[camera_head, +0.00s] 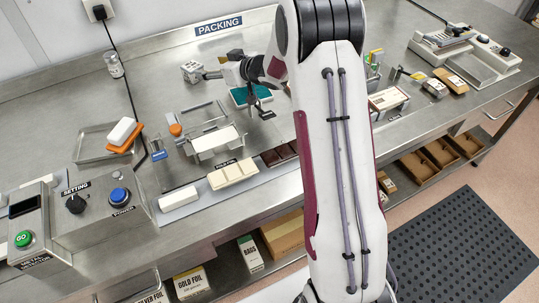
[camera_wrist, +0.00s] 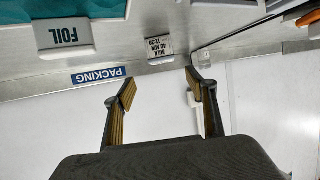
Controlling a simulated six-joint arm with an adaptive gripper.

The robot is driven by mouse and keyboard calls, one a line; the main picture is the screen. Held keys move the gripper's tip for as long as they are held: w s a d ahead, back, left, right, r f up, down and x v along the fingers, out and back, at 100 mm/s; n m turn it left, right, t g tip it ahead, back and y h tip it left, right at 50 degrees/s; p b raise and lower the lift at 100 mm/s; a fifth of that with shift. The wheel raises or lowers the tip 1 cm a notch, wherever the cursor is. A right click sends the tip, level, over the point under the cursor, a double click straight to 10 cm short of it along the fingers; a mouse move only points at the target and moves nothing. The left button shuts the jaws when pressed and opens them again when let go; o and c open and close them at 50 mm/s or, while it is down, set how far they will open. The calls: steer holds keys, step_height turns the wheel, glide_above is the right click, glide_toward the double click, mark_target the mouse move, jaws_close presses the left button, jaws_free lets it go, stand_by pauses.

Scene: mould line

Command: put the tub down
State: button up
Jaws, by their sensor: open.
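I cannot pick out with certainty which thing is the tub. A white block labelled FOIL (camera_wrist: 67,35) stands beside the teal surface in the wrist view, clear of the fingers. My arm hides part of the bench right of the gripper.
A white mould frame (camera_head: 215,142) stands mid-bench, with white bars (camera_head: 233,174) and dark bars (camera_head: 279,154) in front. A metal tray (camera_head: 92,147) holds an orange-and-white block at left. Control boxes (camera_head: 103,205) fill the front left. A scale-like machine (camera_head: 465,55) stands far right.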

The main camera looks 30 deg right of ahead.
steer(key=s+d+r+m+h, duration=0.1)
steer(key=s+r+h, duration=0.15)
steer(key=r, duration=0.25)
steer(key=s+d+r+m+h, duration=0.1)
steer(key=s+d+r+h, duration=0.15)
steer(key=r, duration=0.35)
steer(key=s+r+m+g+h, duration=0.2)
steer(key=s+r, duration=0.3)
steer(key=s, duration=0.8)
steer(key=s+a+f+g, duration=0.1)
steer(key=s+a, duration=0.2)
steer(key=s, duration=0.7)
steer(key=s+a+f+g+y, duration=0.1)
steer(key=s+a+g, duration=0.1)
steer(key=s, duration=0.9)
steer(key=s+a+f+g+y, duration=0.1)
steer(key=s+a, duration=0.3)
steer(key=s, duration=0.7)
steer(key=shift+f+g, duration=0.5)
steer(key=shift+f, duration=0.1)
